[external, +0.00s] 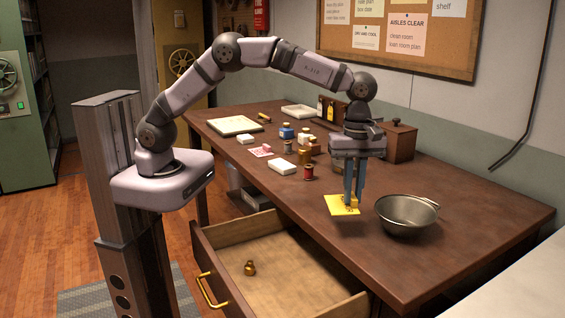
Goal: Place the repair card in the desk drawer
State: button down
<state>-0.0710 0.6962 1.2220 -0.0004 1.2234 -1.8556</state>
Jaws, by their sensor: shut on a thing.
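A yellow card (340,207), which looks like the repair card, has small dark marks on it. My gripper (352,198) points down and is shut on the card. They are at the front part of the desk (470,220), left of a metal bowl; I cannot tell whether the card touches the desktop. The desk drawer (300,280) is pulled open below and in front of the desk's edge. A small brass object (249,268) stands inside it, and the rest of its visible floor is bare.
The metal bowl (407,215) stands close to the right of my gripper. A red spool (308,173), a white box (282,167), a pink card (261,151) and several small bottles are behind to the left. A wooden box (399,143) stands at the back. The desk's right end is clear.

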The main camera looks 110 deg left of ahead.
jog(key=s+d+f+m+b, duration=0.2)
jog(key=s+d+f+b, duration=0.3)
jog(key=d, duration=0.7)
jog(key=n, duration=0.7)
send_over(299, 298)
notch_tip(299, 298, down, 6)
jog(key=shift+f+p, duration=0.15)
jog(key=shift+p, duration=0.3)
jog(key=shift+f+p, duration=0.5)
jog(key=shift+f, duration=4.5)
